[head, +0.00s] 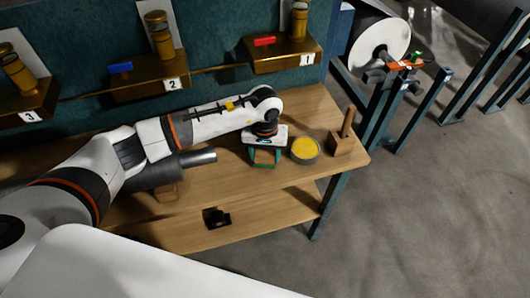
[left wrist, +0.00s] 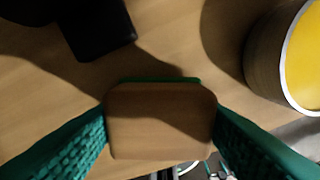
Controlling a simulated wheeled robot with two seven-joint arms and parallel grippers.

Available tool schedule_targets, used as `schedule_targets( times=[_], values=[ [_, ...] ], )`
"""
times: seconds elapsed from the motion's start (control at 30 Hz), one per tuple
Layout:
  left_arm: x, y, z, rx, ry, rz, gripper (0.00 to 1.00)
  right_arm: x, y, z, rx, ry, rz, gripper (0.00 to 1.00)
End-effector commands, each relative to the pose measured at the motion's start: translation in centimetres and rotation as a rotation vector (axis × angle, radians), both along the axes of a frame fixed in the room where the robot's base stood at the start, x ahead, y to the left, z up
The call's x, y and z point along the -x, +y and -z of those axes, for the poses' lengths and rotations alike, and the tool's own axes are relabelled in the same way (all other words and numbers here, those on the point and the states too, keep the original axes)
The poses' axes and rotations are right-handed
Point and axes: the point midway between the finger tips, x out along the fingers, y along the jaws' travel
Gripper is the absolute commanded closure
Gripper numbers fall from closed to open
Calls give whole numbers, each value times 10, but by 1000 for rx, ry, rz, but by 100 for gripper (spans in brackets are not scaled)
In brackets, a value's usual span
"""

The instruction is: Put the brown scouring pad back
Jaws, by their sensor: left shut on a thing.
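The brown scouring pad (left wrist: 160,122) is a rounded brown block with a thin green layer along its far edge. In the left wrist view it sits between the two green fingers of my left gripper (left wrist: 162,140), which is shut on it. In the head view my left gripper (head: 265,158) points down over the wooden bench, left of a round tin with a yellow top. I cannot tell whether the pad touches the bench top. My right gripper is not in view.
The yellow-topped tin (head: 305,150) stands close right of my gripper, also in the wrist view (left wrist: 285,55). A wooden block with an upright handle (head: 346,140) stands near the bench's right end. A grey cylinder (head: 198,158) lies left.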

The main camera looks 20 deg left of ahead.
Motion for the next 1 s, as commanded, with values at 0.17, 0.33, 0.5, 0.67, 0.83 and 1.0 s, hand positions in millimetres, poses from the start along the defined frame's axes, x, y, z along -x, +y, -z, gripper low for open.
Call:
schedule_targets(
  times=[0.17, 0.33, 0.5, 0.67, 0.83, 1.0],
  values=[
    [0, 0, 5, 0, -1, 0, 66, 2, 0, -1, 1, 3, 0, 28],
    [0, 0, 7, 0, -1, 0, 66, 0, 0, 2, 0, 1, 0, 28],
    [0, 0, 8, 0, -1, 0, 33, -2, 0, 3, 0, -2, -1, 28],
    [0, 0, 8, 0, -1, 0, 23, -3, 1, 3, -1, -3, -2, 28],
    [0, 0, 7, 0, -1, 0, 23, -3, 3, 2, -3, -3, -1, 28],
    [-1, 0, -2, 1, -4, 1, 23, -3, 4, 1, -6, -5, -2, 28]
  ],
)
